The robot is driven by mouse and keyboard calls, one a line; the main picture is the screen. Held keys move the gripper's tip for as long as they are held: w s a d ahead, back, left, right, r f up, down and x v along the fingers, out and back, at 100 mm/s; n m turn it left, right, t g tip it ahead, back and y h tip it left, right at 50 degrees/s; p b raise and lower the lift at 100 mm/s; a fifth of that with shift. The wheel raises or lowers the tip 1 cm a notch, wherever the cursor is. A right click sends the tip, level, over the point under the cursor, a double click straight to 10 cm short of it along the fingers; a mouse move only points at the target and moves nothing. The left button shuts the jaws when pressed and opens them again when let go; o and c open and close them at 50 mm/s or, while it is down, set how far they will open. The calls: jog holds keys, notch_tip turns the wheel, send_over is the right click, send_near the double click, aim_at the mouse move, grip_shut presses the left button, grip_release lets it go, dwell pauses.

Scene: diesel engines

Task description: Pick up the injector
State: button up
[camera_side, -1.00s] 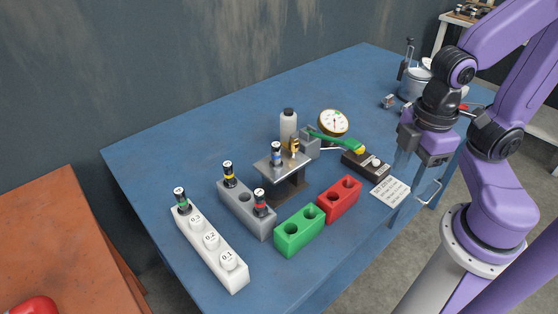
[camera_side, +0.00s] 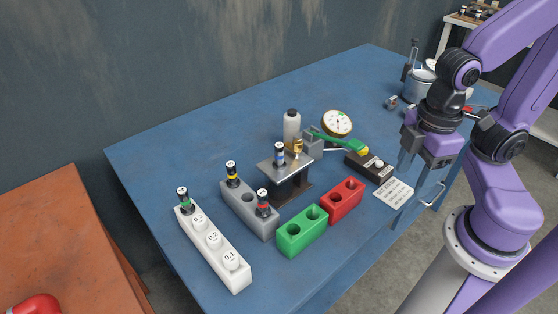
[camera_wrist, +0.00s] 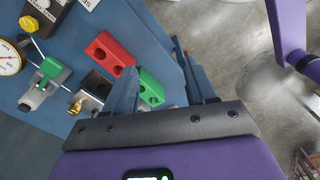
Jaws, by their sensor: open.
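Several small dark-topped injectors with coloured bands stand upright in the side view. A blue-banded injector (camera_side: 280,154) is on the metal test stand (camera_side: 270,166). A yellow-banded injector (camera_side: 232,174) and a red-banded injector (camera_side: 263,202) are in the grey block (camera_side: 247,211). A green-banded injector (camera_side: 184,199) is at the far end of the white rack (camera_side: 226,262). My gripper (camera_side: 408,183) is open and empty near the table's right edge, well right of all of them. Its spread fingers also show in the wrist view (camera_wrist: 156,62), where no injector is clearly visible.
A dial gauge (camera_side: 338,123), a green-handled lever (camera_side: 335,140), a white bottle (camera_side: 292,126) and a label card (camera_side: 393,192) are nearby. The blue table's left back is clear.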

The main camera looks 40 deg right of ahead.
notch_tip(320, 180, up, 7)
jog(key=n, duration=0.3)
send_over(279, 145)
notch_tip(279, 145, down, 17)
jog(key=shift+f, duration=0.2)
grip_shut()
dwell(0.4)
